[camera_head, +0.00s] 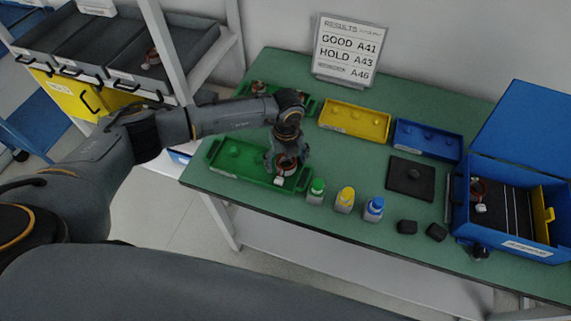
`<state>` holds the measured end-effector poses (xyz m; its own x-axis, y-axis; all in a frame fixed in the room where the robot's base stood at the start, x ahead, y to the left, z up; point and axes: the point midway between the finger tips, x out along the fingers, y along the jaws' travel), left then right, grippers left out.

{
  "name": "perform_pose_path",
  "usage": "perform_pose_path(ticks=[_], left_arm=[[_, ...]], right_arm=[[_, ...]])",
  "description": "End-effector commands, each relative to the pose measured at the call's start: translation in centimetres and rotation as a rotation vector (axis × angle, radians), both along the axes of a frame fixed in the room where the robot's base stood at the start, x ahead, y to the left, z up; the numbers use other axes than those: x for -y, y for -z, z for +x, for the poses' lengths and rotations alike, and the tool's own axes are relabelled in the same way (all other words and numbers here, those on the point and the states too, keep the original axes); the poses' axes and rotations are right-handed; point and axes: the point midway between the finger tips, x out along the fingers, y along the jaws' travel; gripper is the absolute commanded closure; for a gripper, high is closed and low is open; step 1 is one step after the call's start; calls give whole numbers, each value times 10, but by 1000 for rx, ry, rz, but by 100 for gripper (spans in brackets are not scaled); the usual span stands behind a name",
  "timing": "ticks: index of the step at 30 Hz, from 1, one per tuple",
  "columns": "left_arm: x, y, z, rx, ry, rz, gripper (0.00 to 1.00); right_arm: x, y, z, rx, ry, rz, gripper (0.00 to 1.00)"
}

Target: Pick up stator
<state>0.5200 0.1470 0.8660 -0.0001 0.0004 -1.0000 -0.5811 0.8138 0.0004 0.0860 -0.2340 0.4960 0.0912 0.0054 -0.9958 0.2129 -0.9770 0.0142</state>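A stator (288,167), copper-coloured with a white connector at its front, sits at the right end of the front green tray (228,166). My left gripper (281,162) points down at this stator and partly covers it. The fingers are small and dark here, so I cannot tell whether they grip it or only surround it. Another stator (479,194) lies in the open blue box (510,243) at the right. A part that looks like a stator (259,88) is in the back green tray. My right gripper is not in view.
Yellow (354,121) and blue (427,140) trays stand behind a black pad (411,176). Green, yellow (345,199) and blue-topped bottles and two black blocks (407,227) line the front edge. A results sign (346,48) stands at the back; a bin shelf (181,38) is left.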

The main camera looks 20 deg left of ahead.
Motion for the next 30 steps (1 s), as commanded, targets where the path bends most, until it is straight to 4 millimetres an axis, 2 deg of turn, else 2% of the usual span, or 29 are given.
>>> perform_pose_path(ticks=[1, 2, 9, 17, 22, 26, 30], left_arm=[[0, 0, 0, 0, 0, 0, 34], [0, 0, 0, 0, 0, 0, 40], [-1, 1, -1, -3, -1, 2, 89], [-1, 1, -1, -3, -1, 3, 89], [-1, -7, 0, -1, 0, 2, 89], [0, -24, 1, 4, 0, -2, 89], [17, -53, -13, 4, 7, -4, 89]], right_arm=[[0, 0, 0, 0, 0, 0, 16], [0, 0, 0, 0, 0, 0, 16], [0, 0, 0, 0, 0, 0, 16], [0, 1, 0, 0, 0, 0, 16], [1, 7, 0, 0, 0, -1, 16], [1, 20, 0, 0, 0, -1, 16], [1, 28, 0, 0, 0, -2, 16]])
